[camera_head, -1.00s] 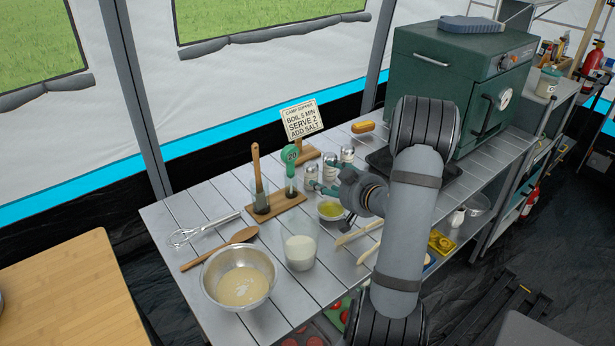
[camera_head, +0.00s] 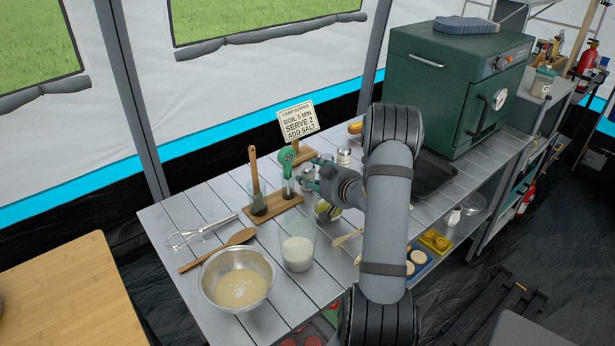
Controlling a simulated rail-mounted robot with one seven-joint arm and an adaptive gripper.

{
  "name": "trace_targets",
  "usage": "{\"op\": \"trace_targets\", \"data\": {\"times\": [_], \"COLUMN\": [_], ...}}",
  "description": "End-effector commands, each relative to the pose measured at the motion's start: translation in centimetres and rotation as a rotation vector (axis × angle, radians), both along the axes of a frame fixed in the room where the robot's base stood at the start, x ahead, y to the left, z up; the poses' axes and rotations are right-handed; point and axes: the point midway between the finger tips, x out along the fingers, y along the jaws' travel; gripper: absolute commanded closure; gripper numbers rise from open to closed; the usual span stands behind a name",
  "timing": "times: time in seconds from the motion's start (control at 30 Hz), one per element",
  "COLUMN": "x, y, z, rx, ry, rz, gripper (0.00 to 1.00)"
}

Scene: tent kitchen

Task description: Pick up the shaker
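Several small shakers with silvery tops stand in a row near the middle of the table. One shaker (camera_head: 343,156) stands clear at the back right of the row. Another shaker (camera_head: 307,172) is at the front left, close to my gripper (camera_head: 302,174). My gripper reaches in from the right, low over the table, pointing left. Its teal fingers look apart, with the front-left shaker at or between them. Contact cannot be made out. My wrist and arm hide part of the row and the table to its right.
A wooden holder (camera_head: 274,206) with utensils stands just left of my gripper. A sign (camera_head: 298,120) is behind. A glass of milk (camera_head: 298,252), a batter bowl (camera_head: 237,280), a wooden spoon (camera_head: 217,249) and a whisk (camera_head: 200,231) are in front. A green oven (camera_head: 440,85) stands right.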

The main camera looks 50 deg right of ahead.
Motion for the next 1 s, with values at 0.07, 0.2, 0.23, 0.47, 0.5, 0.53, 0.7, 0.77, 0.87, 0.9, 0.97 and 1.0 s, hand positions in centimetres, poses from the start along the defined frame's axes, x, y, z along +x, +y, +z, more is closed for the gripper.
{"op": "trace_targets", "data": {"times": [0.07,0.2,0.23,0.47,0.5,0.53,0.7,0.77,0.87,0.9,0.97,1.0], "x": [0.0,0.0,0.0,0.0,0.0,0.0,0.0,0.0,0.0,0.0,0.0,0.0], "y": [0.0,0.0,0.0,0.0,0.0,0.0,0.0,0.0,0.0,0.0,0.0,-0.1], "z": [0.0,0.0,0.0,0.0,0.1,0.0,0.1,0.2,0.8,1.2,2.0,2.7], "rx": [0.0,0.0,0.0,0.0,-0.001,-0.001,-0.001,-0.001,-0.002,-0.003,-0.004,-0.005], "ry": [0.0,0.0,0.0,0.0,-0.001,-0.001,-0.001,-0.001,-0.001,-0.002,-0.003,-0.003], "rz": [0.0,0.0,0.0,0.0,0.0,0.0,0.0,0.0,0.001,0.0,0.0,-0.001], "gripper": [0.57,0.66,0.68,0.81,0.82,0.82,0.82,0.82,0.82,0.82,0.82,0.82]}}
